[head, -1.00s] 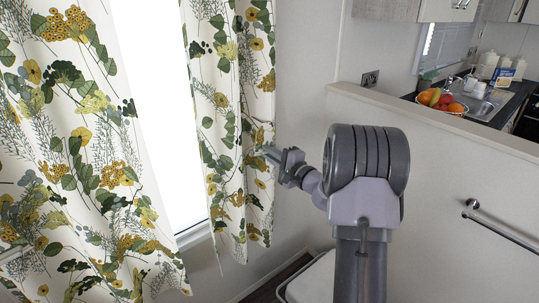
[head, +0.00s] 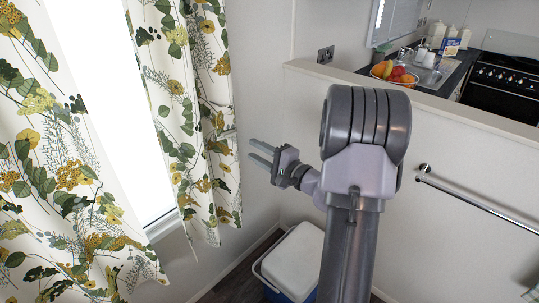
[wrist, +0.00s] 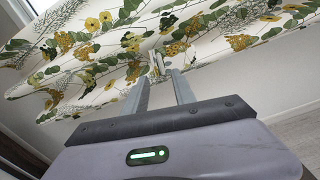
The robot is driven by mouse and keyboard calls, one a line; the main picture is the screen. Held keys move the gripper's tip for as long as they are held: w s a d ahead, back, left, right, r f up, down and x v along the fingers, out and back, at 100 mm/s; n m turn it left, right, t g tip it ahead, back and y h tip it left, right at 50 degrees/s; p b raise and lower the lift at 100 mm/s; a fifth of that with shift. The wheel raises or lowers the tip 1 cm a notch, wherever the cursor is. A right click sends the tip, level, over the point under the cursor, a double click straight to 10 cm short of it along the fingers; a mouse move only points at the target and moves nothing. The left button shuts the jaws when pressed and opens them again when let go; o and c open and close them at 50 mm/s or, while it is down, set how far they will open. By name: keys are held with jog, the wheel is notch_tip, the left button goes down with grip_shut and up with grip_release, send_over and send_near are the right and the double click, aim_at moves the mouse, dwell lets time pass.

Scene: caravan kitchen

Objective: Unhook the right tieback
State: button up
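The right curtain (head: 190,110), white with green and yellow flowers, hangs beside the bright window in the head view. It fills the top of the wrist view (wrist: 95,60). My gripper (head: 252,149) is just right of the curtain's right edge, its two fingers apart with nothing seen between them. In the wrist view the fingertips (wrist: 160,75) point at the curtain. A small pale piece (wrist: 157,62) shows by the curtain just beyond the tips; I cannot tell if it is the tieback. No tieback band can be made out clearly.
A blue and white cool box (head: 295,255) stands on the floor below my arm. A half wall (head: 450,130) with a rail (head: 470,195) is on the right, with a fruit bowl (head: 390,74) behind it. Bare wall lies right of the curtain.

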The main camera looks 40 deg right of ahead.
jog(key=s, duration=0.5)
jog(key=shift+s+d, duration=0.2)
jog(key=shift+s, duration=0.15)
